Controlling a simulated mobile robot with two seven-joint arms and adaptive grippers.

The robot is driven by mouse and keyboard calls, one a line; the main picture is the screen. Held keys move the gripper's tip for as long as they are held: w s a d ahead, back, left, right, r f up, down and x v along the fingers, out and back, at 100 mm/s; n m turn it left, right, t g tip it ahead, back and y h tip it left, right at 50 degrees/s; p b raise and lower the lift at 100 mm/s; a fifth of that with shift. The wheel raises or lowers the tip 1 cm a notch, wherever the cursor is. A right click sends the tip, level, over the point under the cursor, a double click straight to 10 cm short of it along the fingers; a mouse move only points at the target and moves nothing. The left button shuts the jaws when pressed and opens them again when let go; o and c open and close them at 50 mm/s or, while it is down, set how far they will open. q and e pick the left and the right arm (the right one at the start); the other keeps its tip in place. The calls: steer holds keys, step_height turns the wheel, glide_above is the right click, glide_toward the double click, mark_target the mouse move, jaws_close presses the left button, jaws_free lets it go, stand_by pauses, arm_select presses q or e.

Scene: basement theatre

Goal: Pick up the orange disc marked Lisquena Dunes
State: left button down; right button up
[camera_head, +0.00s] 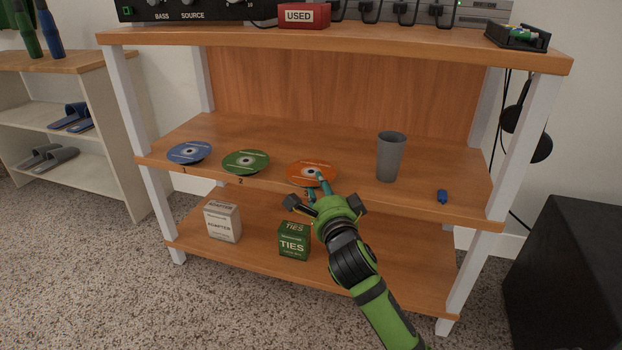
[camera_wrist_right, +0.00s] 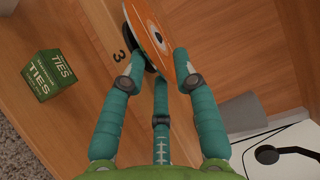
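An orange disc (camera_head: 312,172) with a pale centre ring lies near the front edge of the middle shelf, right of a green disc (camera_head: 246,161) and a blue disc (camera_head: 189,152). Its lettering is too small to read. My right gripper (camera_head: 315,188) is at its front rim, with teal fingers reaching over and below the edge. In the right wrist view the orange disc (camera_wrist_right: 150,22) lies between the fingertips of the right gripper (camera_wrist_right: 160,62); whether they press on it cannot be told. My left gripper is not in view.
The middle shelf (camera_head: 270,134) also holds a grey cup (camera_head: 390,156) and a small blue object (camera_head: 442,196) at right. The green TIES box (camera_head: 294,240) and a white ADAPTER box (camera_head: 222,221) stand on the lower shelf.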

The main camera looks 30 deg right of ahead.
steer(key=shift+w, duration=0.1)
steer(key=shift+c, duration=0.4)
jaws_close()
steer(key=shift+r, duration=0.1)
